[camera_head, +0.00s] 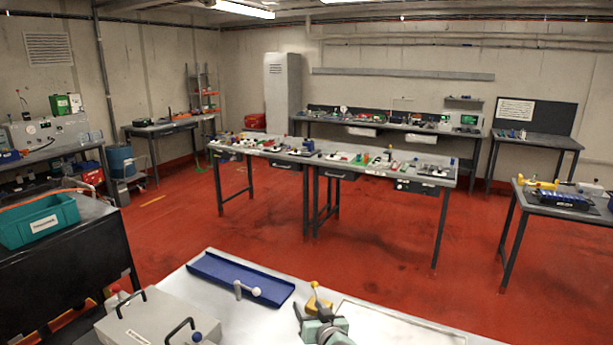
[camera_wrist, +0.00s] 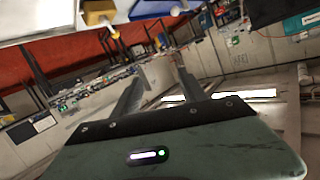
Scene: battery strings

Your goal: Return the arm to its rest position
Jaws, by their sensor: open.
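My gripper (camera_wrist: 157,90) shows in the wrist view. Its two dark fingers stand apart on a grey-green body, with nothing between them. It is raised, and the room appears upside down behind it. The yellow piece (camera_wrist: 98,12) and the blue tray (camera_wrist: 150,8) lie at the top edge of that view, clear of the fingers. In the head view, a grey-green mechanism (camera_head: 325,329) shows at the bottom edge.
On the near bench, the blue tray (camera_head: 240,278) holds a white-knobbed piece; the yellow piece (camera_head: 317,303) sits to its right. A grey lidded case (camera_head: 155,322) is at left. A teal bin (camera_head: 40,222) stands further left. Red floor separates this bench from the cluttered central tables (camera_head: 330,160).

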